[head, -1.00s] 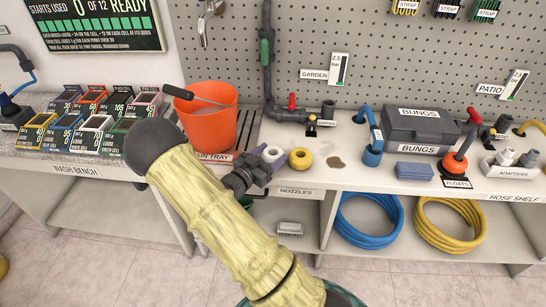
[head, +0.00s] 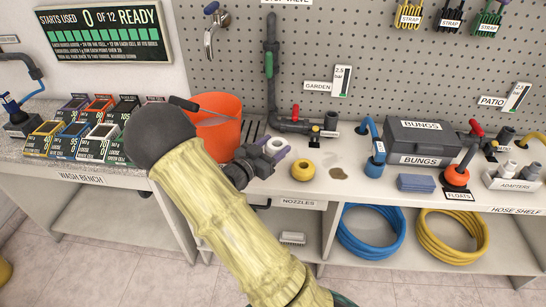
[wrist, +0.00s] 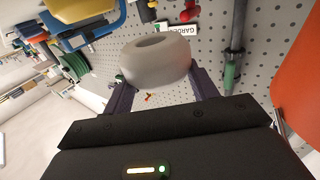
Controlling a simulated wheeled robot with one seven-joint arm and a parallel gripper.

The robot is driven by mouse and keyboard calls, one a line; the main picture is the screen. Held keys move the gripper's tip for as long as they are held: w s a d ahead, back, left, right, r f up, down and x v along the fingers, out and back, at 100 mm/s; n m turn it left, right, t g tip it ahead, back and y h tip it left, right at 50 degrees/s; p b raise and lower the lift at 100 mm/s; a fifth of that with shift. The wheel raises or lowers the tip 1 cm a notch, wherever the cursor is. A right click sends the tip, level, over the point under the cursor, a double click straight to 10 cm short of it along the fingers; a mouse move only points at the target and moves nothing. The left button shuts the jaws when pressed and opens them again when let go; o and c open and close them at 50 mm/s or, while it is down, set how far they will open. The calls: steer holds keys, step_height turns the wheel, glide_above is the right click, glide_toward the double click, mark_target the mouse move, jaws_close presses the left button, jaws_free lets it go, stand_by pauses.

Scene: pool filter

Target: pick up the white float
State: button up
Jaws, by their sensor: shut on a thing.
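The white float (head: 276,145) is a thick ring between the dark purple fingers of my gripper (head: 273,151). In the wrist view the white float (wrist: 155,64) fills the space between the two fingers, and my gripper (wrist: 160,82) is shut on it. The float appears raised a little above the shelf top. A yellow float (head: 303,171) of similar ring shape sits on the shelf just right of my gripper and apart from it.
An orange bucket (head: 217,128) stands behind and left of my gripper. The labelled cell boxes (head: 68,140) are on the wash bench at left. A garden valve pipe (head: 300,126) is behind. A blue sponge (head: 416,183) and grey bungs case (head: 425,138) are at right.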

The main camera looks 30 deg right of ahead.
step_height(320, 180, up, 2)
steer(key=shift+r, duration=0.1)
steer(key=shift+w+a, duration=0.1)
steer(key=shift+a, duration=0.05)
stand_by(0.5)
